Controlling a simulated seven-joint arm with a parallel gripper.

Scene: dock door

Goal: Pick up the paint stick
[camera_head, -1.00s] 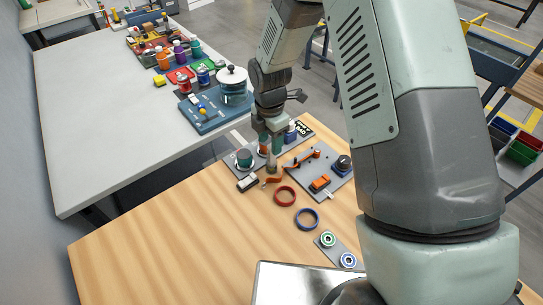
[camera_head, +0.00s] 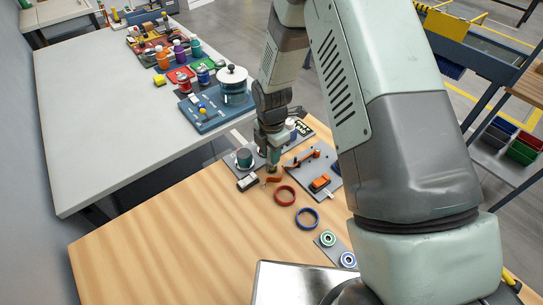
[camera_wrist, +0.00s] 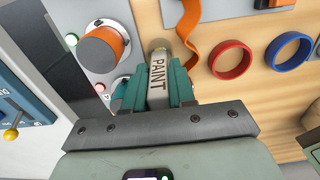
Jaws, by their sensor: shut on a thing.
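The paint stick (camera_wrist: 157,82) is a pale grey-white marker-like stick with PAINT printed along it in dark letters. In the wrist view it sits between the two teal fingers of my gripper (camera_wrist: 154,88), which is shut on it. Its far end points toward the wooden table (camera_head: 170,240). In the head view my gripper (camera_head: 273,160) is low near the back edge of the table, beside the grey plates. The stick is mostly hidden by the fingers there, and I cannot tell whether its end touches the table.
An orange strap (camera_wrist: 188,38) lies close beside the stick. A red ring (camera_head: 285,195) and a blue ring (camera_head: 307,217) lie nearby. An orange knob (camera_wrist: 103,48) on a panel stands left of the fingers in the wrist view. The table's front left is clear.

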